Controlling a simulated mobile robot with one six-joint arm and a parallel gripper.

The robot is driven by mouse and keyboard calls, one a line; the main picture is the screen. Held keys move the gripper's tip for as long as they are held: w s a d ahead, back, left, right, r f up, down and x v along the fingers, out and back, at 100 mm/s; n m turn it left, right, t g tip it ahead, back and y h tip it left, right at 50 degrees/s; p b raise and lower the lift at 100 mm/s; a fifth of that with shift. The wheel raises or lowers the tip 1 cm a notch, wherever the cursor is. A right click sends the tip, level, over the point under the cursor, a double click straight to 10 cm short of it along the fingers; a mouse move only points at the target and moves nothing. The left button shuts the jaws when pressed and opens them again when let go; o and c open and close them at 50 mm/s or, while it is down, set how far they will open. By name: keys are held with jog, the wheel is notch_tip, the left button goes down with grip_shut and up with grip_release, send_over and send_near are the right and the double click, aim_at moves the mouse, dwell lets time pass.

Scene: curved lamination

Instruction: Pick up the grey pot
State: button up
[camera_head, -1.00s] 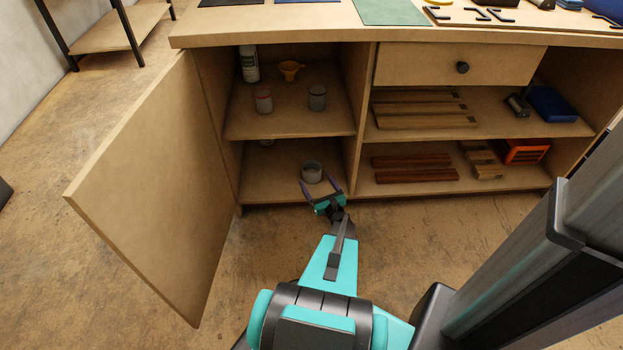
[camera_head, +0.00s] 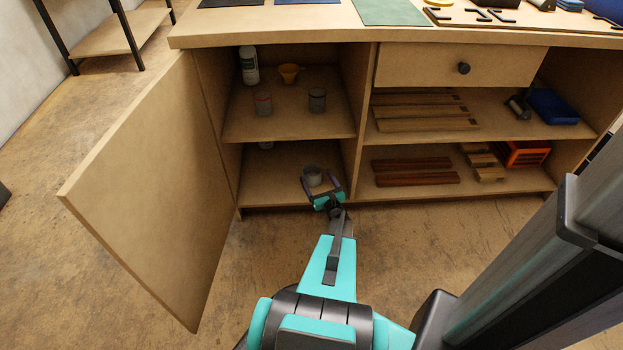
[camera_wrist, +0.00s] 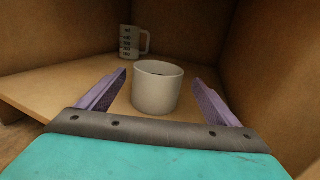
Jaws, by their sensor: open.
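A grey pot (camera_head: 313,175) stands upright on the bottom shelf of the open left cupboard bay. In the wrist view the pot (camera_wrist: 157,88) is a pale grey open cylinder, centred just beyond the fingers. My gripper (camera_head: 322,185) is at the front of that shelf, open and empty. In the wrist view its two purple fingers (camera_wrist: 160,90) point towards the pot, one on each side, with gaps between them and the pot.
A measuring jug (camera_wrist: 134,41) stands behind the pot to the left. The cupboard door (camera_head: 150,190) is swung open at left. A divider (camera_head: 361,120) stands right of the bay.

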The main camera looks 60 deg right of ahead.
aim_at(309, 166)
jog(key=shift+b+x, duration=0.3)
jog(key=shift+x, duration=1.7)
jog(key=shift+w, duration=0.1)
jog(key=shift+b+x, duration=1)
jog(key=shift+x, duration=1.55)
jog(key=shift+a+r, duration=0.1)
jog(key=c, duration=1.2)
